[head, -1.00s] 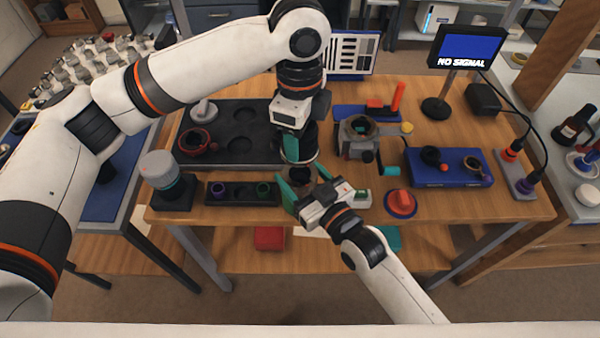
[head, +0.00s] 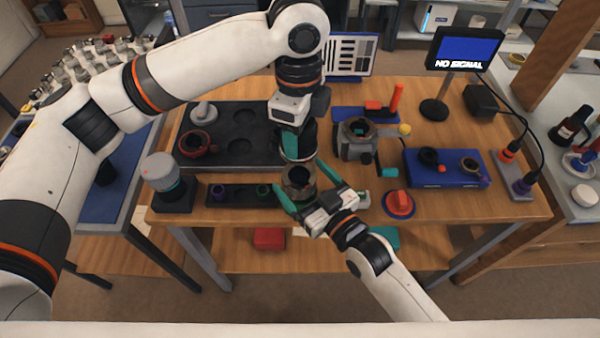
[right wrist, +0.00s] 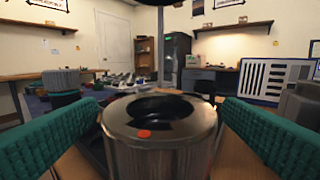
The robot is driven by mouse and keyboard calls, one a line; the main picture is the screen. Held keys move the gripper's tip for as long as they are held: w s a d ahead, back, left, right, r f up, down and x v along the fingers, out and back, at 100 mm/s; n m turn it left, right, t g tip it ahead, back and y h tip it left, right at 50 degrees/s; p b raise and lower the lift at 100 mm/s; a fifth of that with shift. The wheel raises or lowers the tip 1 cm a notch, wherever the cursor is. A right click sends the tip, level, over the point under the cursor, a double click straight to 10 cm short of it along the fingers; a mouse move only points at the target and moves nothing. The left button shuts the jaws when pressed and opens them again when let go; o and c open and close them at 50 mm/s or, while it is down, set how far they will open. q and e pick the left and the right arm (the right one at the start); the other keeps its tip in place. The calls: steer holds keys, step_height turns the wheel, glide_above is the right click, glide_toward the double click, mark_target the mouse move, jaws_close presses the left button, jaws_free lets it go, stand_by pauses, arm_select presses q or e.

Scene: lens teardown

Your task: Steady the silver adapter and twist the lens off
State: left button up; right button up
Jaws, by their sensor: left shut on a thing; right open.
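The silver adapter (head: 298,186) is a metal ring-shaped part near the table's front edge. In the right wrist view the adapter (right wrist: 160,150) is upright, with an open dark top and a red dot on its rim. My right gripper (head: 299,175) is open, its green fingers spread on either side of the adapter with gaps visible. My left gripper (head: 290,143) is shut on the black lens (head: 309,140) and holds it from above. The lens appears apart from the adapter, above or behind it. The gripper's fingers hide part of the lens.
A dark tray (head: 215,160) with round recesses lies left of the lens. A narrow black holder (head: 236,195) stands left of the adapter. A camera body (head: 357,145), a red knob (head: 399,204) and a blue box (head: 450,168) stand to the right.

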arm_select(q)
steer(key=shift+r+p, duration=1.85)
steer(key=shift+r, duration=0.2)
arm_select(e)
steer(key=r+v, duration=0.1)
steer(key=v, duration=0.6)
steer(key=shift+s+r, duration=0.2)
steer(key=shift+r, duration=0.15)
steer(key=shift+d, duration=0.15)
